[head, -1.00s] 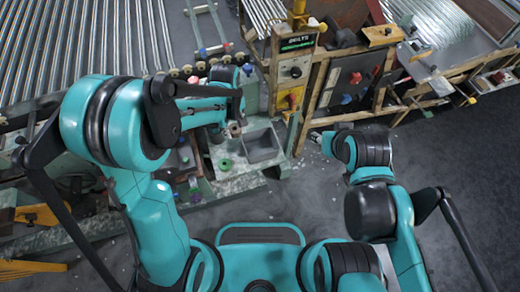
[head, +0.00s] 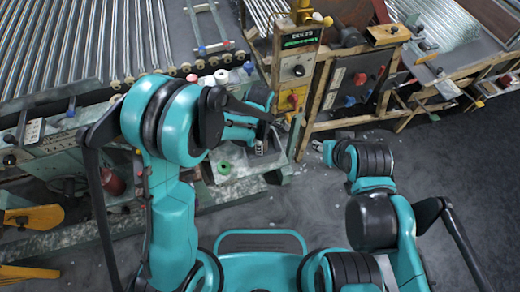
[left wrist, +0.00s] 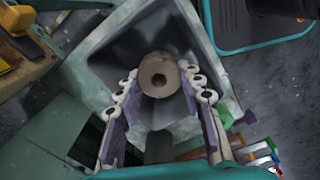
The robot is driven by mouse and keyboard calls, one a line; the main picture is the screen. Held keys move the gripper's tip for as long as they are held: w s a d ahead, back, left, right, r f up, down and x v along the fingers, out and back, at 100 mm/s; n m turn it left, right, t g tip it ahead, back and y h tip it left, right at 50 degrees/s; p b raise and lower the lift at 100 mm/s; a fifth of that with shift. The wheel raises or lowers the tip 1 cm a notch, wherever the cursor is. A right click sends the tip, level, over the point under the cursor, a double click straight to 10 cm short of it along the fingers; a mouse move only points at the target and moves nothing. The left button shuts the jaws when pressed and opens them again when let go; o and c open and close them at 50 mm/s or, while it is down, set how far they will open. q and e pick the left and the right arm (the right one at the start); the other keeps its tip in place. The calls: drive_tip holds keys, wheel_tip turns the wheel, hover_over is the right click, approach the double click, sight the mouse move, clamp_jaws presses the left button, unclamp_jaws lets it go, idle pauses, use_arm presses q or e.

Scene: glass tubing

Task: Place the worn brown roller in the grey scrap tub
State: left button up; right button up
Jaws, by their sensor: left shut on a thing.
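The worn brown roller (left wrist: 160,76), a short cylinder with a hole in its end, is held between the fingers of my left gripper (left wrist: 162,88) in the left wrist view. The grey scrap tub (left wrist: 112,62) lies behind the roller in that view, so the roller is over its opening. I cannot tell how far the roller is above the tub floor. In the head view my left gripper (head: 261,142) is over the tub (head: 284,168), which my arm partly covers. My right gripper (head: 318,146) is small and apart from the tub; its jaw state is unclear.
A green ring-shaped part (head: 224,168) stands on the bench left of the tub. A control post with a green display (head: 300,40) rises behind the tub. A bed of glass tubes (head: 90,40) fills the back left. Dark floor is open at the right.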

use_arm(q)
drive_tip(key=shift+f+b, duration=0.65)
drive_tip(key=shift+f, duration=1.05)
drive_tip(key=shift+f, duration=0.15)
drive_tip(key=o, duration=0.8)
drive_tip(key=shift+c, duration=0.2)
